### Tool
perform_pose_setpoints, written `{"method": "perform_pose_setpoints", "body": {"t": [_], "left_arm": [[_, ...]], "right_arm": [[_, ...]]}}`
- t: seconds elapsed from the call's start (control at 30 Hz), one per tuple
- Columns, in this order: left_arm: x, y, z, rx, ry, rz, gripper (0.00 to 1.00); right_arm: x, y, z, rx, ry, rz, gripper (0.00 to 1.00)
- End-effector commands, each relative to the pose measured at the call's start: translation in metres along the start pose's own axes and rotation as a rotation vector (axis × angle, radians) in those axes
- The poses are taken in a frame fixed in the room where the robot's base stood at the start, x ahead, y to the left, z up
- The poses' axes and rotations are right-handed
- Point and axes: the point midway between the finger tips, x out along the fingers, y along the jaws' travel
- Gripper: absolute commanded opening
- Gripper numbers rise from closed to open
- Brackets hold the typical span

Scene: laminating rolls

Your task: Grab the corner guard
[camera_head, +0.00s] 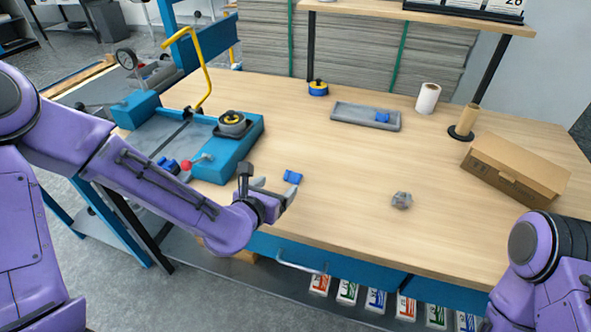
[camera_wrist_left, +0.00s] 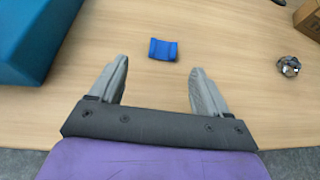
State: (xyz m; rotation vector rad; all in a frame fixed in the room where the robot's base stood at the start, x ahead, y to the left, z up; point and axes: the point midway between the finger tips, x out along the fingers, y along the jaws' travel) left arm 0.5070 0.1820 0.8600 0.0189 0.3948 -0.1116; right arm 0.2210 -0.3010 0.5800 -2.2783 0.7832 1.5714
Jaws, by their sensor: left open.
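A small blue corner guard (camera_head: 292,177) lies on the wooden table just beyond my left gripper. It also shows in the left wrist view (camera_wrist_left: 163,49), as a short blue piece with two raised sides, ahead of the fingertips and roughly centred between them. My left gripper (camera_head: 276,189) is open and empty, with both grey fingers apart in the left wrist view (camera_wrist_left: 160,68). It does not touch the guard. Another small blue piece (camera_head: 382,117) lies in the grey tray (camera_head: 347,115) at the back. My right gripper is out of view; only part of its arm shows at lower right.
A blue machine (camera_head: 237,152) with a yellow handle (camera_head: 204,84) stands to the left of the guard. A crumpled grey lump (camera_head: 402,200), a cardboard box (camera_head: 515,170) and a white roll (camera_head: 428,98) are to the right. The table around the guard is clear.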

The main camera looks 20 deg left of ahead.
Motion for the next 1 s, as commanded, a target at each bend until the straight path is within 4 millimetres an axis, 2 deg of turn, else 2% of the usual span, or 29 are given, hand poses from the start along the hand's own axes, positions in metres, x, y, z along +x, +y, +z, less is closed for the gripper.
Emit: {"method": "perform_pose_setpoints", "body": {"t": [0.1, 0.27, 0.5, 0.6, 0.77, 0.8, 0.93, 0.97, 1.0], "left_arm": [[0.025, -0.004, 0.0, 0.007, 0.001, -0.007, 0.77], [0.044, -0.007, 0.0, 0.01, 0.002, -0.012, 0.77], [0.085, -0.005, -0.001, 0.01, 0.002, -0.01, 0.77], [0.092, -0.005, -0.001, 0.007, 0.001, -0.009, 0.77], [0.092, -0.004, -0.001, 0.005, 0.001, -0.008, 0.77], [0.091, -0.004, -0.001, 0.006, 0.001, -0.008, 0.7], [0.091, -0.004, -0.001, 0.006, 0.001, -0.008, 0.28], [0.091, -0.004, -0.001, 0.006, 0.001, -0.008, 0.22], [0.091, -0.004, -0.001, 0.006, 0.001, -0.008, 0.22]], "right_arm": [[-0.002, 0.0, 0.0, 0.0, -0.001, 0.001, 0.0], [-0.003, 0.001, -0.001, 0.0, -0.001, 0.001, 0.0], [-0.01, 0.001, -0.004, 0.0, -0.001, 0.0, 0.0], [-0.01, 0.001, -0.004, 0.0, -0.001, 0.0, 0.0], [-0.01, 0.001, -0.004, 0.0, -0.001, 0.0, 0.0], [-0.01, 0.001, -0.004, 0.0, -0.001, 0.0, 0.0], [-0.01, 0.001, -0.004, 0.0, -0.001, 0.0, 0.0], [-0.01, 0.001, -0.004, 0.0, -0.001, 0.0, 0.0], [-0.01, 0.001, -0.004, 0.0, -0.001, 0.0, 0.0]]}}
